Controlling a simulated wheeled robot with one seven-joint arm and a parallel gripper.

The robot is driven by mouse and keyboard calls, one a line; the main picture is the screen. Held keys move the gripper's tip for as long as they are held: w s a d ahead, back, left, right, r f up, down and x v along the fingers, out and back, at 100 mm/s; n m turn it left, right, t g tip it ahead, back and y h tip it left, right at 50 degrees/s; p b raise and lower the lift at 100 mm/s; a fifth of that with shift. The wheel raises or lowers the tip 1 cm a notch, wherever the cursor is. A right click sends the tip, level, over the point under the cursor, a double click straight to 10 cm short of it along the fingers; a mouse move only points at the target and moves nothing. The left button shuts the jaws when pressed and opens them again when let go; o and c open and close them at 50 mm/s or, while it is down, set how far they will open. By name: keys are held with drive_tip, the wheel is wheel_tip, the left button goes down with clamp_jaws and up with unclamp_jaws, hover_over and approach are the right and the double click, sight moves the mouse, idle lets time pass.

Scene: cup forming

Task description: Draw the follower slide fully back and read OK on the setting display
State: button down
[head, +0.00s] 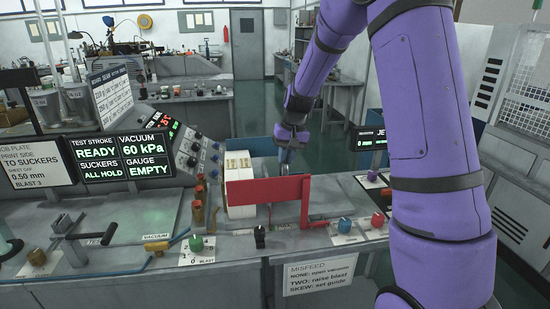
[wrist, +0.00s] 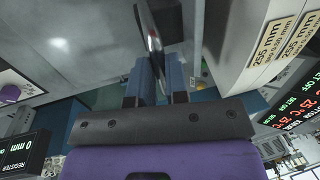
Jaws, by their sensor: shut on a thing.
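My gripper (head: 287,158) is behind the red panel (head: 262,191), to the right of the stack of pale blanks (head: 238,180). In the wrist view its two blue-grey fingers (wrist: 153,80) are closed on a thin dark plate-like part (wrist: 152,32) with a shiny edge. I cannot tell whether this part belongs to the follower slide; the red panel hides the area below the gripper in the head view. The display panel (head: 126,157) reads READY, 60 kPa, ALL HOLD and GAUGE EMPTY. No OK is legible.
A small display (head: 367,139), partly hidden by my arm, shows 0 mm. The wrist view shows a REGISTER display (wrist: 24,152) at 0 mm. Coloured knobs (head: 344,225) and a black knob (head: 260,237) line the bench front. A bare metal plate (head: 130,215) lies at left.

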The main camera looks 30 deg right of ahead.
drive_tip(key=s+d, duration=0.3)
drive_tip(key=d, duration=0.7)
drive_tip(key=s+d, duration=0.4)
drive_tip(key=d, duration=0.7)
drive_tip(key=shift+d, duration=0.25)
drive_tip(key=shift+r, duration=0.1)
drive_tip(key=c, duration=1.1)
unclamp_jaws()
drive_tip(key=shift+d, duration=0.15)
drive_tip(key=r, duration=0.3)
drive_tip(key=d+r, duration=0.1)
drive_tip(key=r, duration=0.6)
drive_tip(key=shift+s+d+r, duration=0.25)
drive_tip(key=shift+s+d, duration=0.1)
drive_tip(key=shift+d, duration=0.05)
